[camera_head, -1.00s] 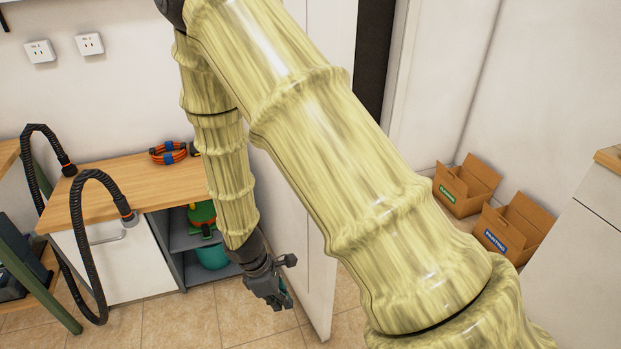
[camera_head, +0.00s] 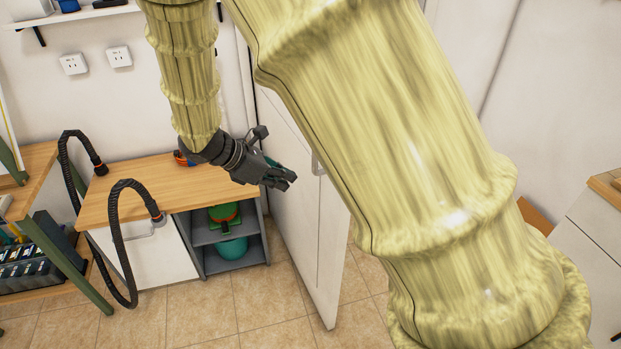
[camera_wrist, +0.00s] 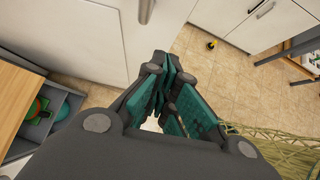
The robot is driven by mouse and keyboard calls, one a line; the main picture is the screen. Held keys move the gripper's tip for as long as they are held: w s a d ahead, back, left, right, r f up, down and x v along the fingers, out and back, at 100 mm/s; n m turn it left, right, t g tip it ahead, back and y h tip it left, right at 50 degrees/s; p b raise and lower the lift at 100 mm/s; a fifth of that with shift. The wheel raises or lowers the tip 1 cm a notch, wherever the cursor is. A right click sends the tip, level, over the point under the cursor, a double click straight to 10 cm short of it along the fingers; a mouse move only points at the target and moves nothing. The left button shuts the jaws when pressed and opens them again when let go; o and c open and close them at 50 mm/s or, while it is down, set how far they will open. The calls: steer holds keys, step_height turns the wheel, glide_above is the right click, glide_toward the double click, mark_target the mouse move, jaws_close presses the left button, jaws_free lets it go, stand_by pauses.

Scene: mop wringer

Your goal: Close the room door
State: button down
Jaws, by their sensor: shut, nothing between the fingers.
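The room door (camera_head: 312,240) is a white panel that stands open into the room, just right of the wooden-topped cabinet. A small metal handle (camera_head: 317,163) shows on it, partly hidden by my arm. My gripper (camera_head: 288,180) is shut and empty, held in front of the door's face at about handle height. Whether it touches the door cannot be told. In the wrist view my gripper's teal-padded fingers (camera_wrist: 172,98) are together, with the white door panel (camera_wrist: 85,40) at the upper left. My arm hides the doorway and the door's upper part.
A cabinet with a wooden top (camera_head: 160,190) and shelves stands left of the door. A black hose (camera_head: 122,240) arches in front of it. A white cabinet (camera_head: 590,240) is at the right edge. The tiled floor (camera_head: 240,310) before the door is clear.

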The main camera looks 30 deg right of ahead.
steer(key=d+r+p+x, duration=0.2)
steer(key=p+x, duration=0.1)
steer(key=x, duration=0.9)
steer(key=shift+d+f, duration=0.15)
steer(key=shift+f, duration=0.1)
steer(key=shift+s, duration=0.15)
